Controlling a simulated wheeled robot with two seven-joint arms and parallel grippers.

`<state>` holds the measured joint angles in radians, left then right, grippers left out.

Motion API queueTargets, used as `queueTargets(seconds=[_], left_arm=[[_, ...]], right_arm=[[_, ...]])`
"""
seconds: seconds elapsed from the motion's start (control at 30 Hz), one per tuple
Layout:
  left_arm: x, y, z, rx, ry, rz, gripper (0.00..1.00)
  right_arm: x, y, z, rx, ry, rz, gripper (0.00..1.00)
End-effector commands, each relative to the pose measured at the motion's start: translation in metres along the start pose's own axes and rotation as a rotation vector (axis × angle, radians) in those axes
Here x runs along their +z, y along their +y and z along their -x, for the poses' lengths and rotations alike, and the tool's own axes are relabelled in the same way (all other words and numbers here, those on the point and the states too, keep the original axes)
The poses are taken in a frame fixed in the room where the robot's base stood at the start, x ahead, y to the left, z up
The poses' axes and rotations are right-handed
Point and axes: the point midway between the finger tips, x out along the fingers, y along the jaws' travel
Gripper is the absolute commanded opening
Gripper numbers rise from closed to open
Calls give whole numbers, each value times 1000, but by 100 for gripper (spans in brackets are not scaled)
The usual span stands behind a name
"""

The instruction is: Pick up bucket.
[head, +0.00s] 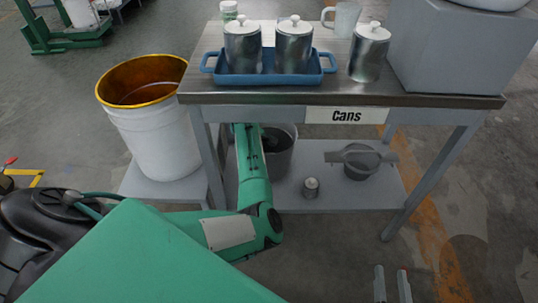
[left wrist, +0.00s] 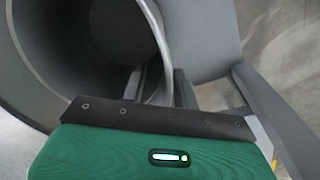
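A dark grey bucket (head: 283,158) stands on the lower shelf under the bench, partly hidden by my left arm and the tabletop. It fills the upper left of the left wrist view, where its curved rim (left wrist: 152,22) shows. My left gripper (left wrist: 160,85) has its two fingers apart, one inside the bucket and one outside, with the wall between them. I see a gap, so it does not look clamped. The bench hides this gripper in the head view. My right gripper (head: 392,285) is open and empty at the bottom right, in front of the bench.
A white pail (head: 155,140) with a yellow rim stands left of the bench. The lower shelf (head: 330,195) also holds a small can (head: 311,187) and a grey pot (head: 361,162). Above, the bench (head: 430,97) carries a blue tray (head: 270,79) with lidded cans. Bench legs stand close by.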

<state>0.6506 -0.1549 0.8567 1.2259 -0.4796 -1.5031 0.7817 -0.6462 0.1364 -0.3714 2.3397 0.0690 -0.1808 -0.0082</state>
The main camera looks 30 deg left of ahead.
Motion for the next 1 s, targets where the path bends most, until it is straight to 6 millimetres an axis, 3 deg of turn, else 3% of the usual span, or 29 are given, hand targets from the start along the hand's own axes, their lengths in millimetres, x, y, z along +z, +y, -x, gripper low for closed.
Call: queueTargets(seconds=[0.23,0.37,0.4,1.0], left_arm=[[0,0,0,0,0,0,28],[0,0,0,0,0,0,2],[0,0,0,0,0,0,0],[0,0,0,0,0,0,0]], right_arm=[[-2,0,0,1,7,1,36],[-2,0,0,1,6,1,36],[-2,0,0,1,6,1,36],[-2,0,0,0,5,0,36]])
